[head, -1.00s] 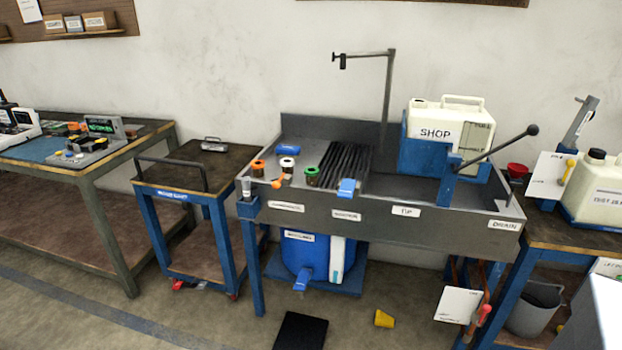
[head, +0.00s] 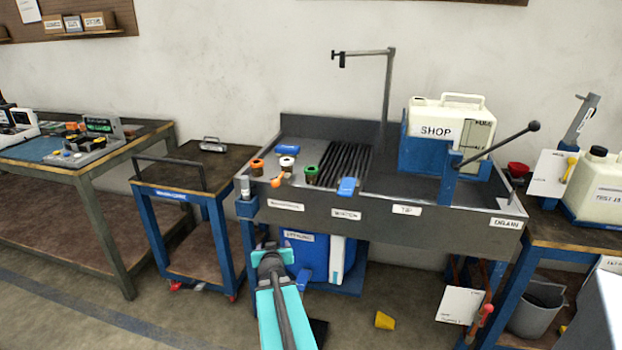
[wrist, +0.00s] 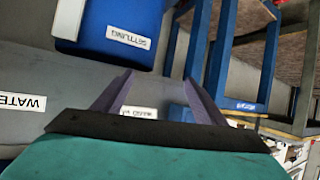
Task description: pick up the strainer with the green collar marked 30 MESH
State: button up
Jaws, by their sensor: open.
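The one with the green collar (head: 311,174) is the rightmost, beside the black slatted rack. The white-collared strainer (head: 288,164) and the orange-collared strainer (head: 257,166) stand to its left. The 30 MESH marking is too small to read. My gripper (wrist: 165,98) is open and empty in the wrist view, with its two fingers apart. In the head view my arm is low in front of the bench, below the strainers. No strainer shows in the wrist view.
The grey bench (head: 400,226) has a raised front edge. A blue clip (head: 347,186) and an orange item (head: 279,181) lie near the strainers.

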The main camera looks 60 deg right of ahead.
jog(key=s+d+r+t+h, duration=0.1)
jog(key=s+d+r, duration=0.2)
jog(key=r, duration=0.3)
jog(key=s+d+r+t+h, duration=0.1)
jog(key=s+d+r+h, duration=0.1)
jog(key=d+r, duration=0.3)
jog(key=s+d+r+t+h+b, duration=0.1)
jog(key=s+d+r, duration=0.2)
jog(key=d+r, duration=0.2)
jog(key=shift+s+d+r+m, duration=0.1)
jog(key=shift+s+r+m, duration=0.1)
jog(key=shift+r, duration=0.65)
jog(key=shift+s+r+m, duration=0.15)
jog(key=shift+r+m, duration=0.05)
jog(key=shift+r, duration=0.65)
send_near(312, 172)
jog(key=shift+f+x, duration=0.15)
jog(key=shift+x, duration=0.7)
jog(key=shift+f+x, duration=0.2)
jog(key=shift+x, duration=1.65)
jog(key=shift+w+r, duration=0.1)
jog(key=shift+b+x, duration=0.4)
jog(key=shift+x, duration=2.15)
jog(key=shift+r, duration=0.15)
jog(key=shift+c, duration=0.2)
